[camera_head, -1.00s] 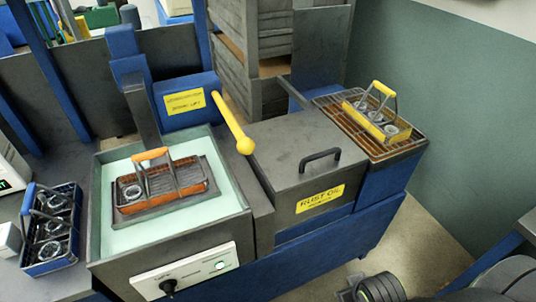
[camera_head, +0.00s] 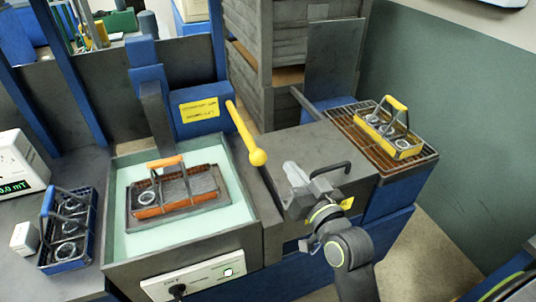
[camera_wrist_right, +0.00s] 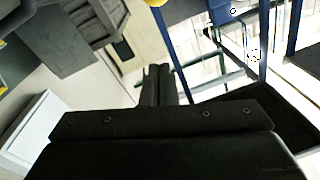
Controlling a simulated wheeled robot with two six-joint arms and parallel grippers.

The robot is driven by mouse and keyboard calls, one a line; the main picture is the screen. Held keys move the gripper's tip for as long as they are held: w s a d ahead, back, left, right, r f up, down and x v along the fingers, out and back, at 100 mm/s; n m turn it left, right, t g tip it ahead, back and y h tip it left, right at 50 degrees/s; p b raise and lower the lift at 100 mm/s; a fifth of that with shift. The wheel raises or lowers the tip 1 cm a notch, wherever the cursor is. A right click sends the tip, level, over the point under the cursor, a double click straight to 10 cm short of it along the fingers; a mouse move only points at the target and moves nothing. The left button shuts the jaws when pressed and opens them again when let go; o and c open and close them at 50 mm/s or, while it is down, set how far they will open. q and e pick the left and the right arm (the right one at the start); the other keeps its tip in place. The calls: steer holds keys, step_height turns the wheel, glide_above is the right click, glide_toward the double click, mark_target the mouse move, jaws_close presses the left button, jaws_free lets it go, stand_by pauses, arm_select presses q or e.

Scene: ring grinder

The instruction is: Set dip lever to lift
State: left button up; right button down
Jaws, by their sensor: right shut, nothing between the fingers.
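The dip lever is a yellow rod with a ball knob (camera_head: 258,157). It rises from beside the blue lift housing (camera_head: 202,110) and slants down to the right, towards me. A yellow piece, probably the knob, shows at the top edge of the right wrist view (camera_wrist_right: 156,3). My right gripper (camera_head: 292,176) is just right of the knob, over the rust oil box, apart from the lever in the picture. Its fingers also show in the right wrist view (camera_wrist_right: 156,84), shut and empty. The housing's yellow label is too small to read. My left gripper is not in view.
Below the lever is a pale green bath (camera_head: 125,232) with an orange-handled basket (camera_head: 165,187). A blue basket (camera_head: 68,230) stands left. A yellow basket (camera_head: 392,130) stands on the rack at right.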

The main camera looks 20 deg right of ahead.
steer(key=w+a+f+p, duration=0.2)
steer(key=w+f, duration=0.1)
steer(key=w, duration=0.7)
steer(key=shift+w+a+f+p, duration=0.15)
steer(key=shift+w+p, duration=0.05)
steer(key=shift+p, duration=0.2)
steer(key=shift+t, duration=0.7)
step_height(320, 180, down, 5)
steer(key=b, duration=0.9)
steer(key=shift+s, duration=0.1)
steer(key=shift+r, duration=0.3)
